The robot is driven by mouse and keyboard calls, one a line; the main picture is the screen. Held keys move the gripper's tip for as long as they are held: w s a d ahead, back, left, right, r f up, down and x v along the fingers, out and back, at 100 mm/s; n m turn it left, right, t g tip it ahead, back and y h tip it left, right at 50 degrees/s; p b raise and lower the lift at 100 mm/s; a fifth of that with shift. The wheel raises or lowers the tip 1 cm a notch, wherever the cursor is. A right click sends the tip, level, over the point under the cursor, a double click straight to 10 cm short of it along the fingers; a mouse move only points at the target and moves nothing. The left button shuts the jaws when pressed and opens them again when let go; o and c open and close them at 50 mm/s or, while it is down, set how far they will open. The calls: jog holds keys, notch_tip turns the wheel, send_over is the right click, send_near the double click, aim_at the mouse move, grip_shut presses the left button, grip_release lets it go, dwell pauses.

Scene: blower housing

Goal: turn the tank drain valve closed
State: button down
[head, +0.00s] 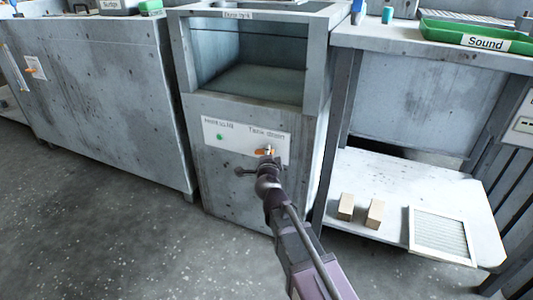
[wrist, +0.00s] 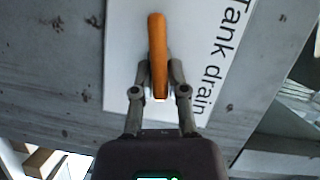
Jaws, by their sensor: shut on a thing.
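The tank drain valve has an orange lever handle (wrist: 157,40) on a white plate (wrist: 125,55) marked "Tank drain". In the wrist view the handle runs up the picture, away from my gripper (wrist: 158,92), whose two fingers are closed on its near end from both sides. In the head view the orange handle (head: 265,151) shows just above my gripper (head: 268,165), on the front of the grey tank (head: 237,178). The valve body behind the handle is mostly hidden.
A green light (head: 219,137) is on the same panel, left of the valve. To the right, a low shelf (head: 385,185) holds two small blocks (head: 375,213) and a white slatted panel (head: 441,235). A grey cabinet (head: 110,100) stands to the left. The floor in front is clear.

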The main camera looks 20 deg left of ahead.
jog(key=c, duration=0.7)
grip_release()
jog(key=shift+o, duration=0.2)
jog(key=shift+s, duration=0.1)
